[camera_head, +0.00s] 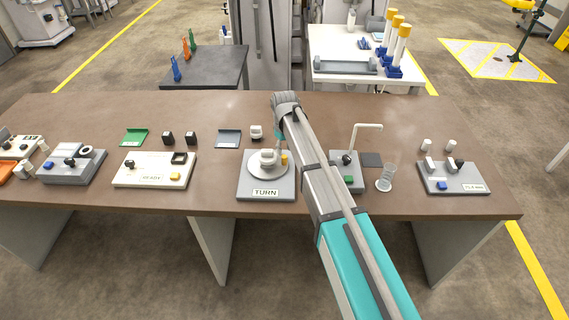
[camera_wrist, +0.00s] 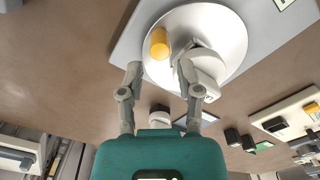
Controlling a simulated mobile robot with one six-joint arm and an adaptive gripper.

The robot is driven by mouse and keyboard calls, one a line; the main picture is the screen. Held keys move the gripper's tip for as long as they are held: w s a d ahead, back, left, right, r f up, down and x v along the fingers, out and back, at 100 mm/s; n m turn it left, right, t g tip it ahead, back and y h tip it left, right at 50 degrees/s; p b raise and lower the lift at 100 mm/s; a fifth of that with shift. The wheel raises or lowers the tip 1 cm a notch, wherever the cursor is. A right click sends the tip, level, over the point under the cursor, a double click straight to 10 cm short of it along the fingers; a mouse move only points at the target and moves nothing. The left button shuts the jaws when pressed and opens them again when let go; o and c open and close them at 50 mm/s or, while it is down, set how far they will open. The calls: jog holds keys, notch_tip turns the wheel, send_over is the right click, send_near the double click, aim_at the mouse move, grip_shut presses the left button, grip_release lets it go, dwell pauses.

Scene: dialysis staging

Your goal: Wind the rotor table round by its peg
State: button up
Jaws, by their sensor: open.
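The rotor table is a pale round disc (camera_head: 254,170) on a grey base labelled TURN, left of my arm in the head view; the disc (camera_wrist: 222,30) fills the top of the wrist view. Its yellow peg (camera_head: 284,159) stands near the disc's right edge. In the wrist view the peg (camera_wrist: 159,43) shows just beyond my fingertips, roughly in line with the gap between them. My gripper (camera_wrist: 160,68) is open and empty, with its fingertips over the disc's edge. A white fitting (camera_wrist: 207,62) on the disc lies close by the right finger. The head view mostly hides my gripper behind my arm.
A small white item (camera_head: 256,131) and a grey tray (camera_head: 228,138) sit behind the rotor base. A READY panel (camera_head: 150,178) stands left. Right of my arm are a bent-tube stand (camera_head: 346,165) and a clear beaker (camera_head: 385,180). The bench front left of the base is bare.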

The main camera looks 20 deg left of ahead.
aim_at(284, 156)
jog(key=shift+f+b, duration=2.4)
jog(key=shift+f, duration=0.35)
grip_shut()
